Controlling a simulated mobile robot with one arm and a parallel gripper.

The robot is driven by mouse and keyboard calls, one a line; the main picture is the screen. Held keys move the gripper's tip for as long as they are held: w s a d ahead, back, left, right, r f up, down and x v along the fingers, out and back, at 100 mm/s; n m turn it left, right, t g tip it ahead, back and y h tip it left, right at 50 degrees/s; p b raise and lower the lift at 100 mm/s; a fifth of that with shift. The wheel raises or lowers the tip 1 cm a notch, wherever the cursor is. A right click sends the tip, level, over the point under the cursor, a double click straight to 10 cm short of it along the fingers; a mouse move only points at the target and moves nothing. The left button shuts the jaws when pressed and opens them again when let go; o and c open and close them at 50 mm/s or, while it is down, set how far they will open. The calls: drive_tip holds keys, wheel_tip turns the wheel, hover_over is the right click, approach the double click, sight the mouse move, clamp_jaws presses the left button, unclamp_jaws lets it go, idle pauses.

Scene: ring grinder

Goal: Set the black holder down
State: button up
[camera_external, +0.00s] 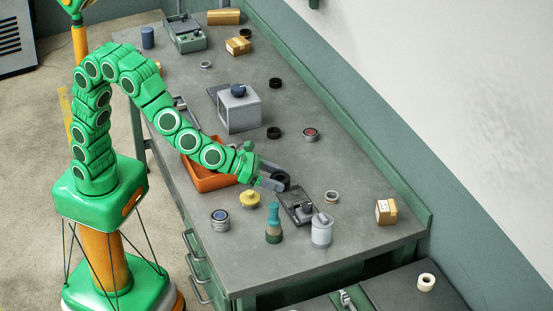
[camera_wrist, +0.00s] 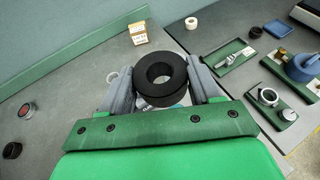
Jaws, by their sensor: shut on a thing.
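The black holder (camera_external: 281,181) is a thick black ring. In the wrist view the holder (camera_wrist: 160,78) sits between the two grey fingers, its round hole facing the camera. My gripper (camera_external: 275,178) is shut on it, over the near right part of the grey workbench (camera_external: 345,238). I cannot tell whether the holder touches the bench or hangs just above it. A pale labelled thing below it is mostly hidden in the wrist view.
Close by are a dark tray with a grey device (camera_external: 297,207), a grey canister (camera_external: 321,230), a green bottle (camera_external: 273,226), a yellow knob (camera_external: 250,199) and a pale ring (camera_external: 331,197). An orange bin (camera_external: 207,180) lies left. Bare bench lies right, before a carton (camera_external: 386,212).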

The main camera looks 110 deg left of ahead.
drive_tip(key=s+a+f+n+g+y, duration=0.1)
drive_tip(key=s+f+n+g+y, duration=0.2)
drive_tip(key=s, duration=0.8)
drive_tip(key=s+a+f+n+g+y, duration=0.1)
drive_tip(key=s+f+n+g+y, duration=0.25)
drive_tip(key=s, duration=0.65)
drive_tip(key=shift+n+y, duration=0.45)
drive_tip(key=shift+n, duration=0.5)
drive_tip(key=shift+w+a+f, duration=0.15)
drive_tip(key=shift+w+f, duration=1.15)
drive_tip(key=shift+w, duration=0.9)
drive_tip(key=shift+w+a+f, duration=0.1)
drive_tip(key=shift+w+f, duration=1.15)
drive_tip(key=shift+w, duration=1)
drive_tip(key=shift+w+a+f, duration=0.15)
drive_tip(key=shift+w+f, duration=1.15)
drive_tip(key=shift+w, duration=0.9)
drive_tip(key=shift+w+f, duration=0.25)
drive_tip(key=shift+f, duration=1.55)
drive_tip(key=shift+f, duration=0.65)
drive_tip(key=o, duration=1.1)
